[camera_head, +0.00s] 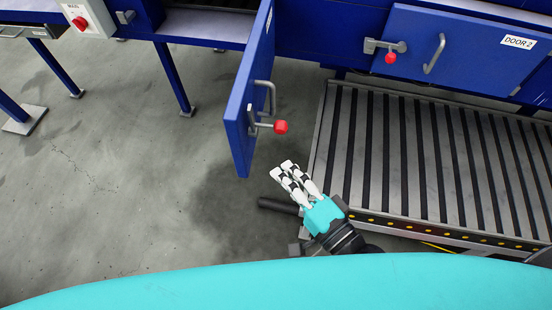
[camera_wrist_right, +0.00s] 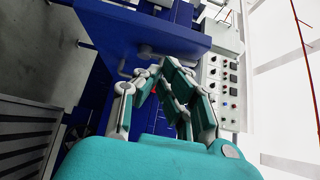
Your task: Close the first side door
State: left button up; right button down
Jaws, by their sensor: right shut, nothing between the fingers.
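The blue side door (camera_head: 240,110) stands swung open in the head view, seen nearly edge-on and sticking out from the blue machine. It carries a grey bar handle (camera_head: 270,92) and a latch with a red knob (camera_head: 281,127) on its right face. My right gripper (camera_head: 282,169) is below and slightly right of the door's lower end, apart from it. Its white fingers are shut and empty, pointing up and left toward the door. In the right wrist view, blue panelling (camera_wrist_right: 140,30) with a grey fitting rises beyond the fingers. My left gripper is not in view.
A second door (camera_head: 465,55), labelled DOOR 2, is shut at the right. A slatted roller conveyor (camera_head: 400,150) lies below it, right of my gripper. Grey floor (camera_head: 110,130) left of the open door is mostly clear, with blue legs (camera_head: 172,75) farther back.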

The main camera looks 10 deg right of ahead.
jog(key=p, duration=0.2)
send_near(246, 131)
jog(key=x, duration=0.4)
jog(key=shift+w+r, duration=0.1)
jog(key=shift+w, duration=0.2)
jog(key=shift+w+a, duration=0.2)
jog(key=shift+w, duration=0.05)
jog(key=shift+a, duration=0.15)
